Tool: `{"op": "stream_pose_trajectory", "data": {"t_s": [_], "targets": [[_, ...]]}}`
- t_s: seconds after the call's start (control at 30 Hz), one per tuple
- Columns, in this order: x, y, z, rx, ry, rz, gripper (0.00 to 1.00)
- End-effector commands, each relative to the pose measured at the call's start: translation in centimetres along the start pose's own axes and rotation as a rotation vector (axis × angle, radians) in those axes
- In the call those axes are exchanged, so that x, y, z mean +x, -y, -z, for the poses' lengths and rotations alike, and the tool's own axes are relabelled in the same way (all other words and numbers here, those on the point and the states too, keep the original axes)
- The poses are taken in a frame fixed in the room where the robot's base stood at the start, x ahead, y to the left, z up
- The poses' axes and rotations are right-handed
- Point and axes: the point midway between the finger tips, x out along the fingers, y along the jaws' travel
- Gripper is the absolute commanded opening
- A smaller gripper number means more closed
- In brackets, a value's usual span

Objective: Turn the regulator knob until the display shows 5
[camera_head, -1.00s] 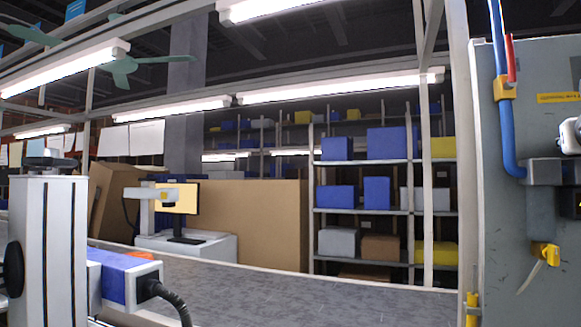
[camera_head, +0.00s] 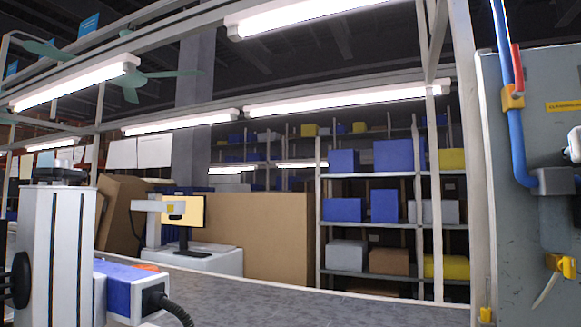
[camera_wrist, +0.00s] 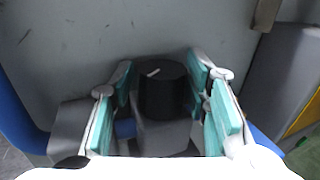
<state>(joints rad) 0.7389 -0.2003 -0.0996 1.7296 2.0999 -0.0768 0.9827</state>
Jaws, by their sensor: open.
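The regulator knob (camera_wrist: 163,92) is black and round with a white mark on its top, seen in the wrist view against a grey panel. My gripper (camera_wrist: 165,95) is open, with its teal-padded fingers on the left and right of the knob. I cannot tell whether any pad touches it.
In the head view a grey cabinet (camera_head: 515,225) with a blue pipe (camera_head: 517,140) stands at the right. A grey conveyor surface (camera_head: 330,298) runs across the bottom. Shelves with boxes (camera_head: 390,206) stand behind. A monitor (camera_head: 188,210) is at the left.

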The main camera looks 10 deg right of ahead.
Motion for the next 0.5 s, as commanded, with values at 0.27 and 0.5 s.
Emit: {"op": "stream_pose_trajectory", "data": {"t_s": [0.27, 0.5], "targets": [[-3.2, 0.0, -0.1, 0.0, 0.002, -0.001, 0.42], [-8.0, -0.1, -0.1, 0.001, 0.003, -0.003, 0.42]]}}
